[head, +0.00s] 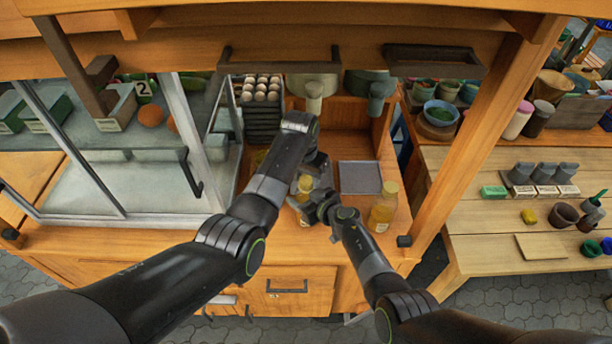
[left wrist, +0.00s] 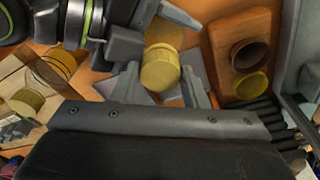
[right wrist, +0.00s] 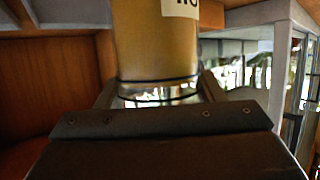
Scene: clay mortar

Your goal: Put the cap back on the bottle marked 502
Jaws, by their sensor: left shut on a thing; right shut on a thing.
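In the head view, an amber bottle (head: 302,196) stands upright between my two grippers above the wooden counter. My right gripper (head: 322,208) is shut on this bottle; the right wrist view shows its amber body (right wrist: 158,45) between the fingers, with only part of a label (right wrist: 183,6) visible, so the full number is unreadable. My left gripper (head: 312,178) is shut on a yellow cap, which shows between its fingers in the left wrist view (left wrist: 160,72). The cap is in line with the bottle; I cannot tell whether it sits on the neck.
A second amber bottle with a yellowish cap (head: 384,206) stands at the counter's right, beside a grey tray (head: 360,177). A wooden block with round cups (left wrist: 240,55) is close to my left gripper. Egg trays (head: 262,108) stand behind; a glass case (head: 125,185) is left.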

